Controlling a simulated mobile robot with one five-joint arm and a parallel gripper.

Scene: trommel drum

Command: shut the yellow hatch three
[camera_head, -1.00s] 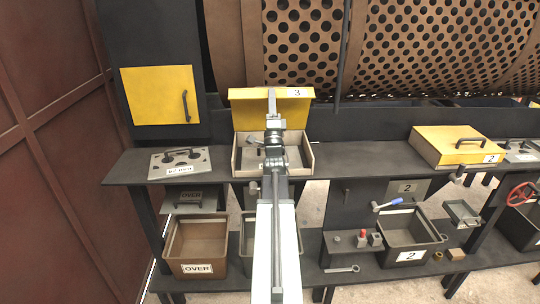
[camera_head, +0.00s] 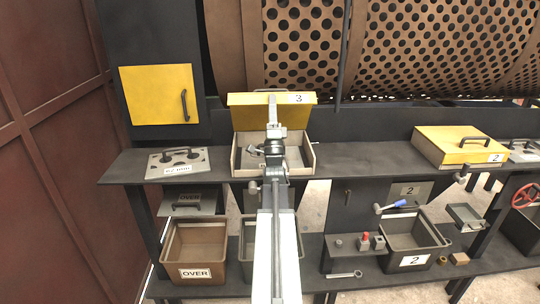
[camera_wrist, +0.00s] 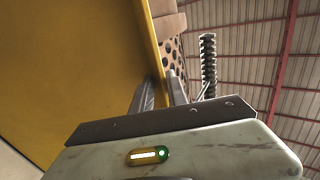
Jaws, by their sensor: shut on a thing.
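The yellow hatch three (camera_head: 245,99), labelled 3, stands raised at the back of its open-topped grey box (camera_head: 308,162). My gripper (camera_head: 272,107) is in front of the lid's middle, its tips overlapping the lid in the head view. In the wrist view the lid's yellow underside (camera_wrist: 70,70) fills the left side. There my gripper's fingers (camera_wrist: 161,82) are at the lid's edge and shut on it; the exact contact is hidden.
A closed yellow hatch two (camera_head: 455,143) lies at the right on the dark shelf (camera_head: 365,158). A grey plate with a handle (camera_head: 178,163) lies left of the box. The perforated drum (camera_head: 300,45) is behind. Bins stand below, including the OVER bin (camera_head: 195,245).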

